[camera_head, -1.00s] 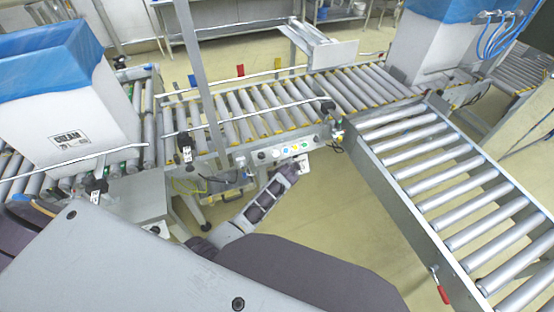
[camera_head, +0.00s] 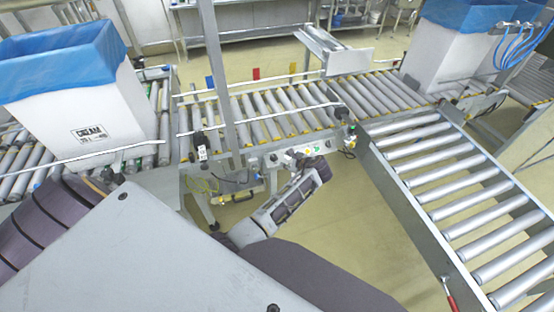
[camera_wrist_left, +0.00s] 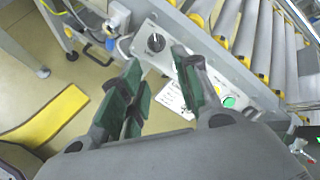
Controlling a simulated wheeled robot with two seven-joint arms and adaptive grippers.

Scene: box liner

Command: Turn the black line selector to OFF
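The black line selector (camera_wrist_left: 157,42) is a round dark knob on a pale plate at the upper-left end of the control panel (camera_wrist_left: 205,82) in the left wrist view. Its pointer direction is too small to read. My left gripper (camera_wrist_left: 157,56) has its green-padded fingers apart, with nothing held between them. The selector shows in the gap between the fingertips, which look apart from it; the distance is unclear. In the head view the control panel (camera_head: 296,156) sits on the near side of the conveyor, with a grey arm part below it. My right gripper does not show.
A green button (camera_wrist_left: 229,101) is lower right of the selector, and a white label (camera_wrist_left: 173,98) hangs beside the panel. Conveyor rollers (camera_head: 270,112) lie behind the panel. A lined white box (camera_head: 85,118) stands at left. Floor is open in front of the panel.

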